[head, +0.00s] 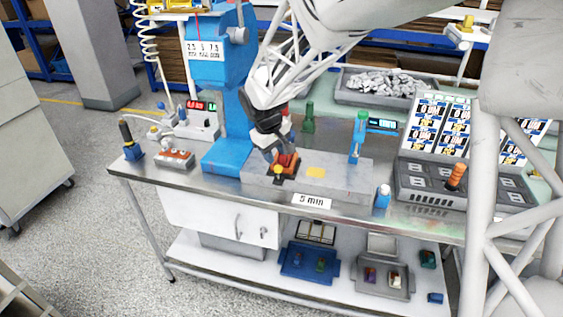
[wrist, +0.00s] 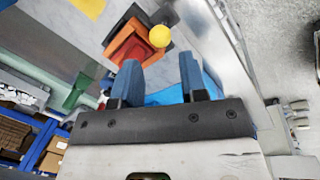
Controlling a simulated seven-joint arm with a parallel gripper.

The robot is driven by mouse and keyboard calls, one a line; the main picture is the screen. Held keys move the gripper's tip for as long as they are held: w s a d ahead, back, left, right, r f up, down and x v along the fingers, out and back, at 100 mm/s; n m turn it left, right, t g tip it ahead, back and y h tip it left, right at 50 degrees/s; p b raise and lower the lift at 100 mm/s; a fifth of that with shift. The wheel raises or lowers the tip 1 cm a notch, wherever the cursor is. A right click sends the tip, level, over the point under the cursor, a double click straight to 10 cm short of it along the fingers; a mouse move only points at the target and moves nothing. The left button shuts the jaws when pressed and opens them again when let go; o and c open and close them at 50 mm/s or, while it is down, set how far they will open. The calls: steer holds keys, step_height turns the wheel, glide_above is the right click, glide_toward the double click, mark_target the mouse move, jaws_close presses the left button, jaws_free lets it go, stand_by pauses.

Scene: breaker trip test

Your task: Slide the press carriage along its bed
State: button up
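The press carriage (head: 289,159) is a small orange-red block with a yellow knob (head: 278,170). It sits near the left end of its grey bed (head: 335,180), next to the blue press (head: 236,110). A yellow square (head: 316,172) marks the bed to the right of it. My gripper (head: 272,154) is right above the carriage, partly hiding it. In the wrist view my gripper (wrist: 159,62) has its two blue fingers apart with nothing between them. The carriage (wrist: 132,47) and its knob (wrist: 159,36) lie just beyond the fingertips; I cannot tell whether they touch.
A green-topped blue post (head: 358,138) stands at the bed's back right. A blue bottle (head: 382,196) and a "5 min" label (head: 311,201) are at the front edge. A grey tray (head: 420,186) with an orange-handled item (head: 456,177) is on the right. A red-buttoned box (head: 176,158) is on the left.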

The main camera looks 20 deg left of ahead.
mark_target(278, 166)
steer(key=shift+w+d+f, duration=0.1)
steer(key=shift+w+f, duration=0.05)
steer(key=shift+f, duration=0.8)
steer(key=shift+w+d+f, duration=0.1)
steer(key=shift+w+f, duration=0.1)
steer(key=shift+f, duration=0.8)
steer(key=shift+w+d+f, duration=0.1)
steer(key=shift+w+f, duration=0.05)
steer(key=shift+f, duration=0.8)
jaws_close()
